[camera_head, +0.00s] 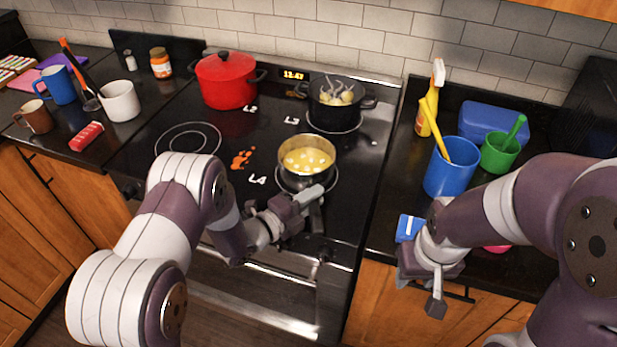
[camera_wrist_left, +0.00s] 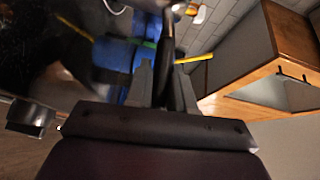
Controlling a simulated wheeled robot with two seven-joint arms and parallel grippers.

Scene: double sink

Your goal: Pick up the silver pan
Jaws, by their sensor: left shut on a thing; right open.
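The silver pan (camera_head: 306,158), holding yellow food with pale pieces, is upright at the L4 burner of the black stove. I cannot tell whether its base touches the glass. My left gripper (camera_head: 308,202) is at the pan's near side, shut on its dark handle. In the left wrist view the fingers (camera_wrist_left: 165,88) close around the dark handle (camera_wrist_left: 168,42), which runs up between them. The grip hides part of the handle. My right gripper (camera_head: 425,285) is open and empty, over the counter's front edge at the right.
A red lidded pot (camera_head: 226,82) and a black pot (camera_head: 336,102) stand on the back burners. An orange spill (camera_head: 242,159) lies left of the pan. A blue container (camera_head: 451,170), green cup (camera_head: 498,154) and yellow spray bottle (camera_head: 424,118) stand right. The front-left burner is empty.

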